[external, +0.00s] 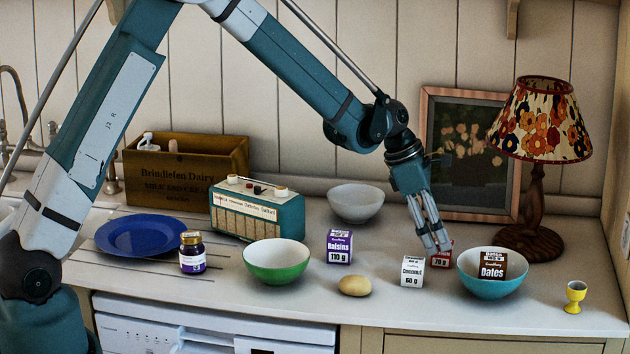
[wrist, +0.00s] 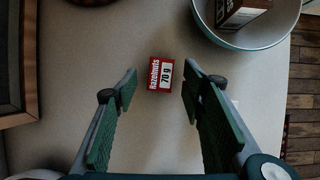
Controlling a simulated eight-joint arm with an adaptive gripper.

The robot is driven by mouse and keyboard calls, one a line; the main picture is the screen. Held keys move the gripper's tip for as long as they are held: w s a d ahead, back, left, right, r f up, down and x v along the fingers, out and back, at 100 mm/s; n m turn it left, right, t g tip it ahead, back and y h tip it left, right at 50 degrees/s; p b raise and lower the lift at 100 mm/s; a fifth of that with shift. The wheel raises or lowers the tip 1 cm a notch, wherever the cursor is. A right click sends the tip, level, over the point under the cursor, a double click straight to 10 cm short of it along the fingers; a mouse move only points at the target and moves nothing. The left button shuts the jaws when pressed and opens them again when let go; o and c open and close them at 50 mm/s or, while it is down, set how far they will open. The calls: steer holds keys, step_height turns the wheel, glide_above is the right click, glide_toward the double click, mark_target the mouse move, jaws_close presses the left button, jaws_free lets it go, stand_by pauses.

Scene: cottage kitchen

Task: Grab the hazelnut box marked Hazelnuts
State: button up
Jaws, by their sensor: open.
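The hazelnut box (wrist: 160,75) is a small red box with a white "70 g" panel. In the wrist view its "Hazelnuts" label is readable, and it sits between and just beyond my fingertips. In the external view the box (external: 442,256) is partly hidden behind my fingers and the coconut box. My gripper (external: 438,247) points down over it in the external view. In the wrist view my gripper (wrist: 158,85) is open with nothing between its fingers, one finger to each side of the box.
A white coconut box (external: 411,271) stands close in front of the hazelnut box. A turquoise bowl (external: 490,284) holding a dates box (external: 492,265) is just right. A raisins box (external: 339,246) and potato-like item (external: 354,286) are left. A lamp (external: 533,220) and picture frame (external: 470,215) stand behind.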

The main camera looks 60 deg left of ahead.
mark_target(442, 254)
steer(key=shift+x, duration=1.8)
steer(key=c, duration=1)
